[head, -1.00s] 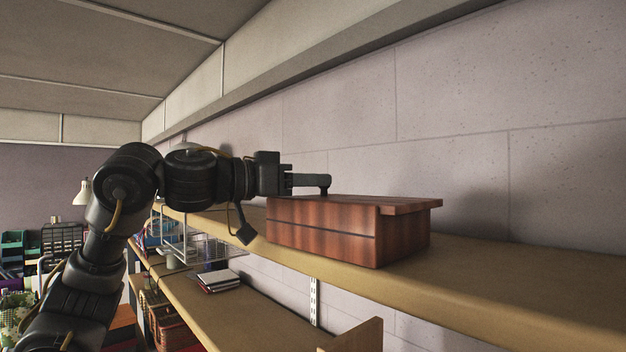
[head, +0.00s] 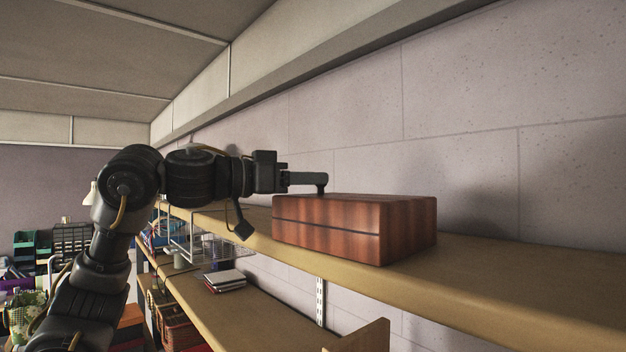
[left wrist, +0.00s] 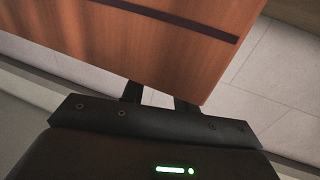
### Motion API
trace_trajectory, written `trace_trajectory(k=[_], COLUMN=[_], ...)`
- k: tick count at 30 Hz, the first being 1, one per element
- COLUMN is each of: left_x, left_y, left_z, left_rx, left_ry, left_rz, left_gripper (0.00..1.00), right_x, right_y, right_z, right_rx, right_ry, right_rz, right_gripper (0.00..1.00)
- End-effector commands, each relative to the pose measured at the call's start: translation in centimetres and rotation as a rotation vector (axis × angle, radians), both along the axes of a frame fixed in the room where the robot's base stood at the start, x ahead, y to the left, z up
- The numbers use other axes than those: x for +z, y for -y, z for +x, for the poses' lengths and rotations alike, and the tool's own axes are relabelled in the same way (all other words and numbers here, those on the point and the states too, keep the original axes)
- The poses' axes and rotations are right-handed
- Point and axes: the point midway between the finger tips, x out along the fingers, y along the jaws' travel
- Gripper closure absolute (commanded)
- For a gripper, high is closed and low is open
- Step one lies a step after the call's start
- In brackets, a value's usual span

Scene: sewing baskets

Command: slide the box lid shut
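The reddish-brown wooden box (head: 325,238) sits on the upper shelf in the head view. Its lid (head: 385,203) lies flush with the visible walls, with no overhang at the right end. My left gripper (head: 322,189) reaches in level from the left, over the left part of the lid, its down-turned tip at the lid's top. In the left wrist view the box (left wrist: 140,50) with its dark seam covers the fingertips. Only the finger bases (left wrist: 160,98) show, set apart. Whether anything is between the tips is hidden. My right gripper is out of view.
The upper shelf (head: 500,290) is clear right of the box, and the block wall (head: 460,150) stands close behind. A wire basket (head: 200,240) is left, below my arm. The lower shelf (head: 270,310) holds a small stack of books (head: 226,280).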

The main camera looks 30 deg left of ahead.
Motion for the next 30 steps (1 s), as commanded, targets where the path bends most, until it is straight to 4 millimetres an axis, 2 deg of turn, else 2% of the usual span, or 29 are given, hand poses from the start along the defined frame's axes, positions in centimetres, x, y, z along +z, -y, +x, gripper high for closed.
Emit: trace_trajectory(k=[2, 10, 14, 22, 30], left_x=[0.0, 0.0, -0.1, -0.4, -0.1], left_y=[-0.1, 0.0, -0.5, -3.4, -5.7], left_z=[-0.1, 0.0, -0.8, -5.2, -8.6], left_rx=[0.001, -0.001, 0.001, 0.003, 0.003], left_ry=[0.001, 0.001, 0.003, 0.006, 0.003], left_rz=[-0.001, -0.001, -0.001, -0.003, -0.002], left_gripper=[0.59, 0.59, 0.59, 0.59, 0.59], right_x=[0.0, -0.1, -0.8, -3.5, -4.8], right_y=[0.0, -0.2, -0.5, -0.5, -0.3], right_z=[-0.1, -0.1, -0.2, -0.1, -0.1], right_rx=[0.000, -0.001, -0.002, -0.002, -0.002], right_ry=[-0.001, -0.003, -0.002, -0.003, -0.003], right_rz=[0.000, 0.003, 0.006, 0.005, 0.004], right_gripper=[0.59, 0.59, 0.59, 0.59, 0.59])
